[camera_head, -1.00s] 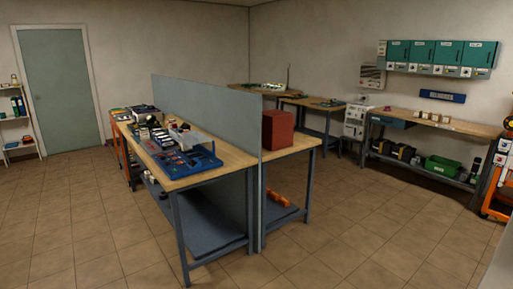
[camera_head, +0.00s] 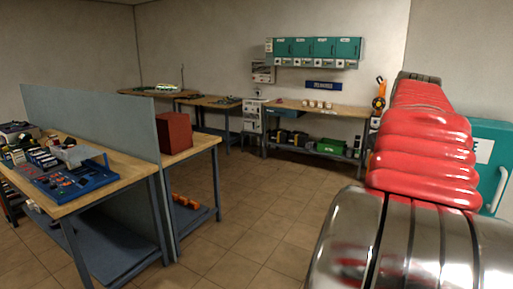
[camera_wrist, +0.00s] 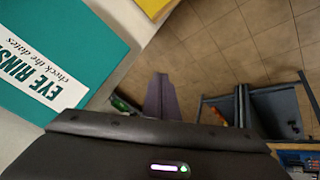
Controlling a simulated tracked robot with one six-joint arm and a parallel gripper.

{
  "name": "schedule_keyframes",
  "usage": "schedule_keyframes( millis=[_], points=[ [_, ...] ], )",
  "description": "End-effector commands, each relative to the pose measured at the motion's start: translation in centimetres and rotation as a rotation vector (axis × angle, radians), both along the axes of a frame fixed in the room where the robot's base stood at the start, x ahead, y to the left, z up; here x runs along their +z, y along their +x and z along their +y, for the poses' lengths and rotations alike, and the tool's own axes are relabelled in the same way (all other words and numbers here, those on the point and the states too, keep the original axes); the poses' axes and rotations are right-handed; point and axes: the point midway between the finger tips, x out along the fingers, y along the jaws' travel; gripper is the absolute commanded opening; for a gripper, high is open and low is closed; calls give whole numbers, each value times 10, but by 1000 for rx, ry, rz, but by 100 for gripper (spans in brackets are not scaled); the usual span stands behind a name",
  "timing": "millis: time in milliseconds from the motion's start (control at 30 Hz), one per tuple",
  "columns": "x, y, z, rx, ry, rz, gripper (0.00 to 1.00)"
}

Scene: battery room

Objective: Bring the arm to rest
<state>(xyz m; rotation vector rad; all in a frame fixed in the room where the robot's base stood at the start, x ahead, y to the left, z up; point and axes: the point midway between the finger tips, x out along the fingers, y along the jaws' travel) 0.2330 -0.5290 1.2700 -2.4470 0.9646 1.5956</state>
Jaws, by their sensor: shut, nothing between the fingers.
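My arm (camera_head: 425,150), with red ribbed and shiny metal parts, stands up at the right of the head view. The far end of the arm is not clear there. In the wrist view my gripper (camera_wrist: 160,97) points out over the floor from its dark body, with its purplish-grey fingers together and nothing between them. A teal cabinet with an "EYE RINSE" label (camera_wrist: 45,80) fills the left of the wrist view, close beside the gripper. It also shows behind my arm in the head view (camera_head: 490,150).
A workbench (camera_head: 95,192) with a blue tray (camera_head: 80,180) stands at the left, beside a grey partition (camera_head: 95,120). A red box (camera_head: 174,132) sits on the bench behind it. A bench (camera_head: 330,109) stands at the back wall below teal wall cabinets (camera_head: 315,48). The middle floor is clear.

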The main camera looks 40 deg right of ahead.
Motion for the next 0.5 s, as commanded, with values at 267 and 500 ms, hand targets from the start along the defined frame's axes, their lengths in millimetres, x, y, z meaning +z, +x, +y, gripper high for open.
schedule_keyframes(
  millis=[267,500],
  points=[
    [-22,74,91,108,43,-18,0],
    [-45,115,172,194,80,-28,0]
  ],
)
